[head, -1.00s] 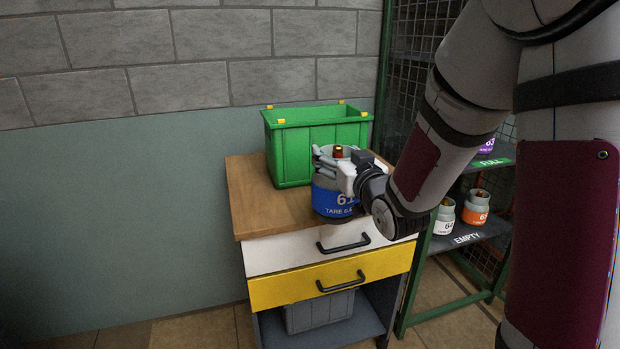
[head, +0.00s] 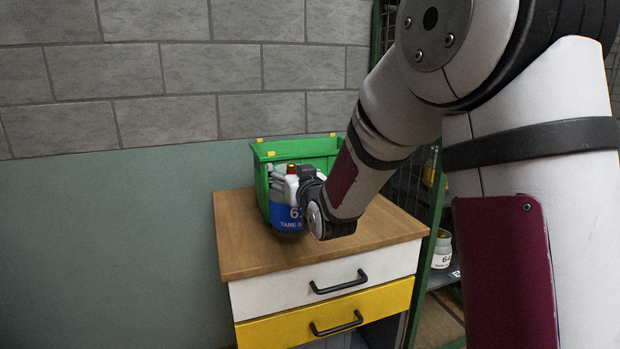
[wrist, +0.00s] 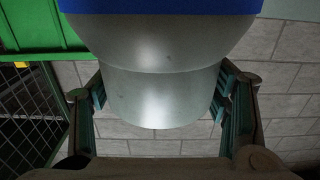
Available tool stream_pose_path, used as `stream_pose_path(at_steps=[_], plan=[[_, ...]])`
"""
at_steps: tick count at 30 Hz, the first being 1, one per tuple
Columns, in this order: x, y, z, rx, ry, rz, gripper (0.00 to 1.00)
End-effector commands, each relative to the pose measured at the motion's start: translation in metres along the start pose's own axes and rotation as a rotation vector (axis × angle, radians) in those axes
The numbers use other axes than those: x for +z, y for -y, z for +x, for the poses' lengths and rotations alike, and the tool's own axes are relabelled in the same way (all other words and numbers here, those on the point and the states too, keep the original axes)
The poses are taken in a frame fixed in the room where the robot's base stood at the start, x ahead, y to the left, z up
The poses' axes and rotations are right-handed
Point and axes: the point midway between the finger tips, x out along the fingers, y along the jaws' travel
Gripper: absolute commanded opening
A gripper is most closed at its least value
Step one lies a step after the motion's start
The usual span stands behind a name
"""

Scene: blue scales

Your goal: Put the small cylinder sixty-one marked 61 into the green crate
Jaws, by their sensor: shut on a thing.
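The small cylinder (head: 287,216) is grey with a blue band; its number reads as 6 and a partly hidden digit, with "TARE" below. My gripper (head: 300,186) is shut on its upper part and holds it upright in front of the green crate (head: 259,172). In the wrist view the cylinder's grey neck (wrist: 160,95) sits between the two fingers, with the blue band at the top edge. The green crate shows at the upper left there. The crate stands on the wooden top of a drawer cabinet (head: 240,255). Its inside is mostly hidden.
The cabinet has a white drawer (head: 265,290) and a yellow drawer (head: 270,328). A mesh rack with a white-labelled cylinder (head: 441,250) stands to the right. The wooden top is bare at the left and front right. A wall is behind.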

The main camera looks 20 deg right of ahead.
Motion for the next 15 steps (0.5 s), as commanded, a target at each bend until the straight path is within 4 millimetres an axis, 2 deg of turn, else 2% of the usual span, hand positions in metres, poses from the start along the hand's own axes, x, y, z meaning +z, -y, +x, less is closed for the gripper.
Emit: stream_pose_path(at_steps=[3,6,11,15], plan=[[-0.002,0.012,0.018,-0.002,-0.009,0.001,0.08],[-0.001,0.018,0.028,-0.002,-0.009,0.001,0.08],[0.000,0.021,0.033,0.000,-0.009,0.001,0.08],[0.010,0.021,0.034,0.000,-0.006,0.001,0.08]])
